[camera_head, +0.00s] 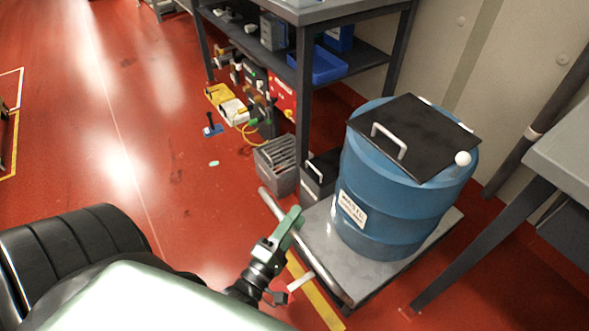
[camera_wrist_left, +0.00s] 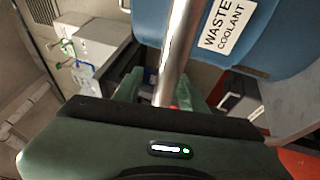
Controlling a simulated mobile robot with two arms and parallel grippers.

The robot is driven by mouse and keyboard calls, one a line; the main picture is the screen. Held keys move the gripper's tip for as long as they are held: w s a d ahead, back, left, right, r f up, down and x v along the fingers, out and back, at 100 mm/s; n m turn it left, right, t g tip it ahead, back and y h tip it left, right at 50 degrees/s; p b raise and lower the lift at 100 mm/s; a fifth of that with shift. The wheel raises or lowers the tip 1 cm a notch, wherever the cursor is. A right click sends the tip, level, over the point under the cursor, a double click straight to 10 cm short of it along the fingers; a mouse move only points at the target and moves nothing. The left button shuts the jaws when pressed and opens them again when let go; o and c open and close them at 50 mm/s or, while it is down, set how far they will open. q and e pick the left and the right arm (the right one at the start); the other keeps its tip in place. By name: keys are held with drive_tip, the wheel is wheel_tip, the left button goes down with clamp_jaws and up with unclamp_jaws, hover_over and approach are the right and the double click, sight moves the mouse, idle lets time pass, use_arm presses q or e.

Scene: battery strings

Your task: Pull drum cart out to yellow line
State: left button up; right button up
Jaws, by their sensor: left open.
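The drum cart is a flat grey platform (camera_head: 372,268) carrying a blue drum (camera_head: 395,205) with a black square lid and a white "waste coolant" label. Its metal handle bar (camera_head: 325,272) runs along the near left side; it also shows in the left wrist view (camera_wrist_left: 178,52). My left gripper (camera_head: 291,222), with green fingers, is open at this bar. In the left wrist view the bar runs down between the open fingers (camera_wrist_left: 162,92); contact cannot be told. A yellow floor line (camera_head: 318,298) shows beside and partly under the bar. My right gripper is not in view.
A workbench (camera_head: 350,10) with blue bins stands behind the cart. Grey crates (camera_head: 277,165) and a black box (camera_head: 320,172) sit by its leg. Another table's leg (camera_head: 480,248) stands close on the right. Red floor on the left is mostly free.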

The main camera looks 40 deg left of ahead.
use_arm(q)
drive_tip(key=s+f, duration=0.1)
drive_tip(key=s, duration=0.6)
drive_tip(key=shift+s+d+f, duration=0.15)
drive_tip(key=shift+s+d, duration=0.05)
drive_tip(key=shift+s, duration=0.05)
